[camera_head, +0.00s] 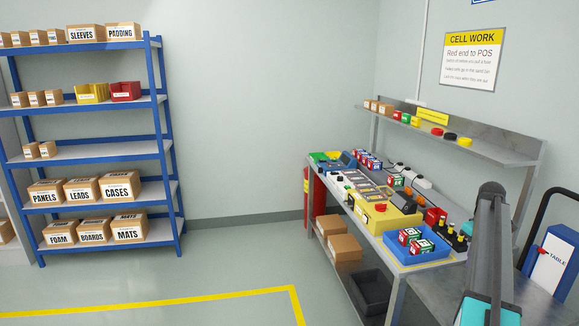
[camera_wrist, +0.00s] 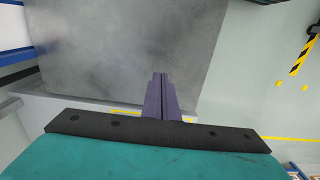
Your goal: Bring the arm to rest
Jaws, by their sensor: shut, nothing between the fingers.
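My gripper (camera_wrist: 160,78) shows in the wrist view with its two dark fingers together and nothing between them. It points out over a bare grey metal surface (camera_wrist: 100,50), and I cannot tell how far above it is. In the head view my arm rises at the lower right, in front of the workbench's near end; the gripper's fingers cannot be made out there.
A workbench (camera_head: 442,263) at the right holds a blue tray (camera_head: 400,256) with red, white and green boxes, a yellow box (camera_head: 384,218) and several devices. A shelf (camera_head: 490,147) runs above it. A blue rack (camera_head: 163,150) stands at the left. The floor between is clear.

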